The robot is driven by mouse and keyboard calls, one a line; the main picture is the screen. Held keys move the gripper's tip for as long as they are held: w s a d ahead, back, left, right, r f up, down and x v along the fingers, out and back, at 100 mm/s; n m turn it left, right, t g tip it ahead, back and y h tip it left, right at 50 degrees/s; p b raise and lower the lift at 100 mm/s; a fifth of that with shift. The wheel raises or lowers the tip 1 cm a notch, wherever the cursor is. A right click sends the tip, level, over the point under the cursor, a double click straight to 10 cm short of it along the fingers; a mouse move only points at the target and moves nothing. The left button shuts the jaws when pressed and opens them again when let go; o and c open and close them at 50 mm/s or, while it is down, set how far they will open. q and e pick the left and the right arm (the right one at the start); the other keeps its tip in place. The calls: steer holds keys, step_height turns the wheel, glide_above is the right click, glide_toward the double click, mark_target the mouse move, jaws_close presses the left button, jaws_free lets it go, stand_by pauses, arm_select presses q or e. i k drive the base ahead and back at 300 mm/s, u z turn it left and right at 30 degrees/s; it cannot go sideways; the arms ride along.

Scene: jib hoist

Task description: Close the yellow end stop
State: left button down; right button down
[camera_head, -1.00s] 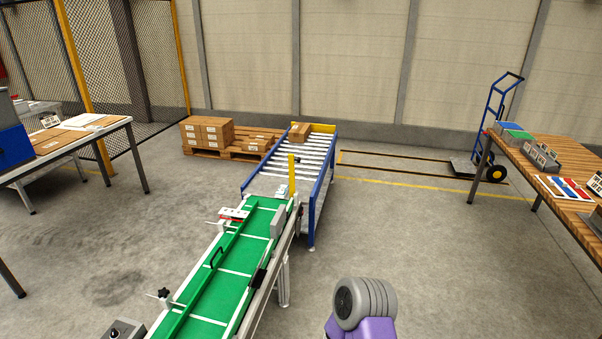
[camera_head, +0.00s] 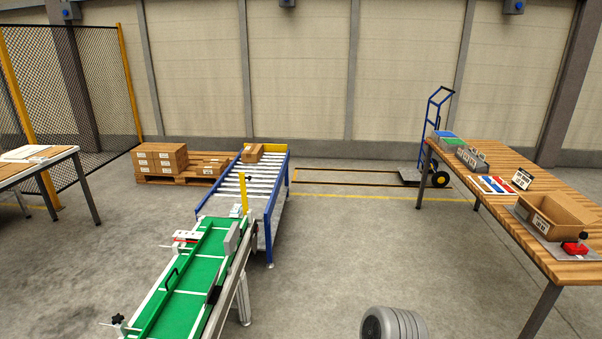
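A thin yellow upright bar (camera_head: 243,193) stands where the green belt conveyor (camera_head: 186,285) meets the roller conveyor (camera_head: 247,187). A yellow plate (camera_head: 272,148) closes off the far end of the roller conveyor. I cannot tell for sure which of these two is the end stop. A cardboard box (camera_head: 252,153) sits on the rollers close to the yellow plate. Neither of my grippers is in view. Only a grey rounded part of my arm shows at the bottom edge, right of the belt.
Boxes on a pallet (camera_head: 175,180) stand at the back left. The floor between conveyor and table is clear.

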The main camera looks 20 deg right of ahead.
mark_target(243, 186)
steer(key=z, duration=0.95)
steer(key=i, duration=1.85)
steer(key=u, duration=0.35)
steer(key=i, duration=1.45)
steer(key=u, duration=1.25)
steer(key=i, duration=0.25)
steer(key=u, duration=0.3)
